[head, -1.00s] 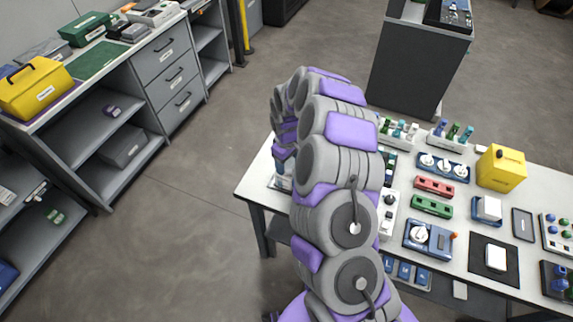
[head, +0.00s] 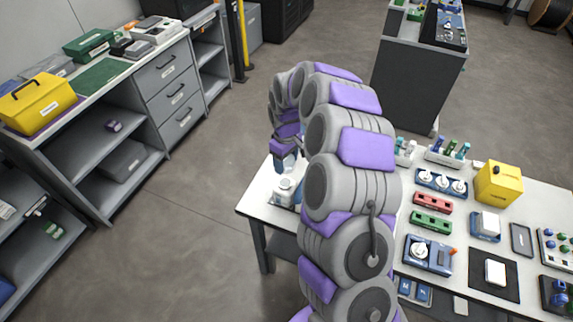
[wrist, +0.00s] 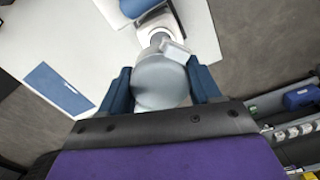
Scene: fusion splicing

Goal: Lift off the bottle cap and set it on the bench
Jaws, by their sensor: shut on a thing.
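My gripper (wrist: 161,90) is shut on the pale grey, round bottle cap (wrist: 160,80), which sits between the two dark blue fingers in the wrist view. In the head view my gripper (head: 288,162) is just above the white bottle (head: 286,190), near the left end of the bench (head: 262,212). Part of the white bottle (wrist: 155,38) shows beyond the cap in the wrist view, partly hidden by it. The cap appears to be up off the bottle, but the gap between them is hard to judge.
The bottle is close to a blue base at the bench's left corner. Bare white bench top (wrist: 50,40) shows in the wrist view. Blue, red and green fixtures and a yellow box (head: 498,183) fill the bench to the right of my arm.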

